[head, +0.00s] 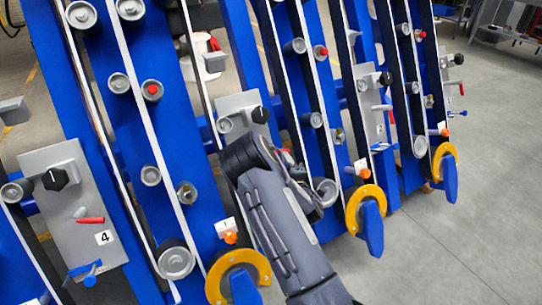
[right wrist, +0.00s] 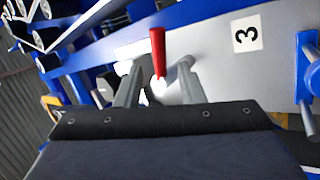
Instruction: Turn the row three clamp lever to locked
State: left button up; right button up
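The row three plate (right wrist: 215,80) carries a "3" label (right wrist: 247,33) in the right wrist view. Its red clamp lever (right wrist: 157,52) stands up between the two fingers of my right gripper (right wrist: 160,68). The fingers are apart, with a visible gap on each side of the lever; I cannot tell if either touches it. In the head view my right arm (head: 280,225) covers most of this plate; only its upper part (head: 232,104) with a black knob (head: 260,115) shows. The fingertips are hidden there. My left gripper is not in view.
A blue handle (right wrist: 307,68) sits right of the label in the wrist view. The row four plate (head: 45,165) is at the left, with its own red lever (head: 90,220). Blue beams with rollers and yellow rings (head: 367,208) stand close around my arm. Open floor (head: 480,180) lies right.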

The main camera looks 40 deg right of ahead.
aim_at(280, 151)
jog(key=b+x, duration=0.1)
jog(key=x, duration=0.5)
jog(key=shift+w+d, duration=0.1)
jog(key=shift+w, duration=0.15)
grip_shut()
